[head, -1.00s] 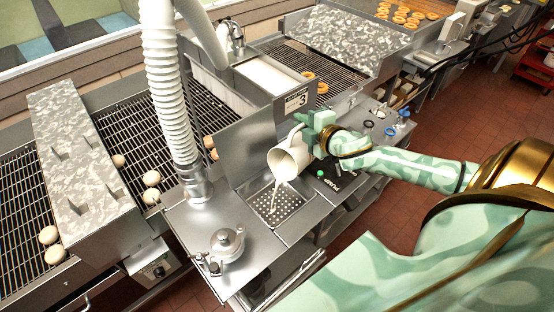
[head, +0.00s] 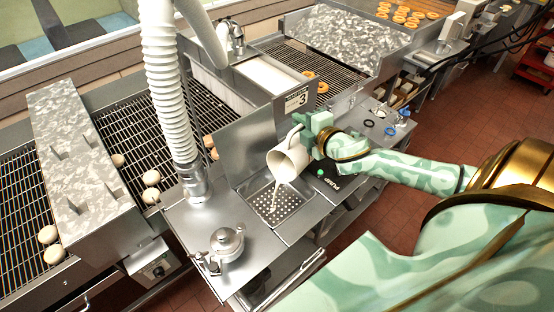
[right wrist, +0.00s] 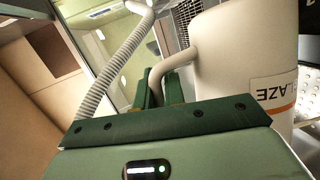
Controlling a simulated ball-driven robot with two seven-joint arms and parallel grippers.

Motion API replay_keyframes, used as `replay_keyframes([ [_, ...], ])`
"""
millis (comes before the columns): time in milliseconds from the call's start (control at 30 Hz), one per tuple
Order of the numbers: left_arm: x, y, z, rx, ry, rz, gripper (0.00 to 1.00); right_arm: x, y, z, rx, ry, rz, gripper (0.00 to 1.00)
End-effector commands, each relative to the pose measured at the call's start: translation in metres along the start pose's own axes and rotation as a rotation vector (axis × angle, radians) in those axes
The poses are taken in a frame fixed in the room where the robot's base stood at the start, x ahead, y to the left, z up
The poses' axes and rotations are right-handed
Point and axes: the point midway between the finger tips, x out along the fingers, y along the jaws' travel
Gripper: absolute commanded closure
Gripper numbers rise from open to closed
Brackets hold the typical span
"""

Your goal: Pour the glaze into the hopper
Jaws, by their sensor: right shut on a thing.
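My right gripper (head: 308,133) is shut on the handle of a white glaze pitcher (head: 287,160). The pitcher is tilted, mouth down to the left, and a pale stream of glaze (head: 275,192) falls from it. The stream lands on the perforated strainer plate of the hopper (head: 290,203), set in the steel counter. The glaze level inside the pitcher is hidden. My left gripper is not in view.
A steel splash panel (head: 248,140) stands behind the hopper. A white ribbed hose (head: 168,90) comes down to its left, and a lidded steel fitting (head: 227,243) stands at the counter's front. Dough balls (head: 151,179) lie on the left conveyor; doughnuts (head: 400,14) lie at the back.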

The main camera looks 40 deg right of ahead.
Motion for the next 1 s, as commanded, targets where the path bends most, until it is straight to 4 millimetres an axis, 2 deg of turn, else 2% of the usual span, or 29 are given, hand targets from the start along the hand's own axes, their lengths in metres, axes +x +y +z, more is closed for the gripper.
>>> replay_keyframes([
  [1000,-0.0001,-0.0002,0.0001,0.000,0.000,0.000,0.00,-0.0039,-0.0009,-0.0106,-0.076,-0.018,0.033,1.00],
])
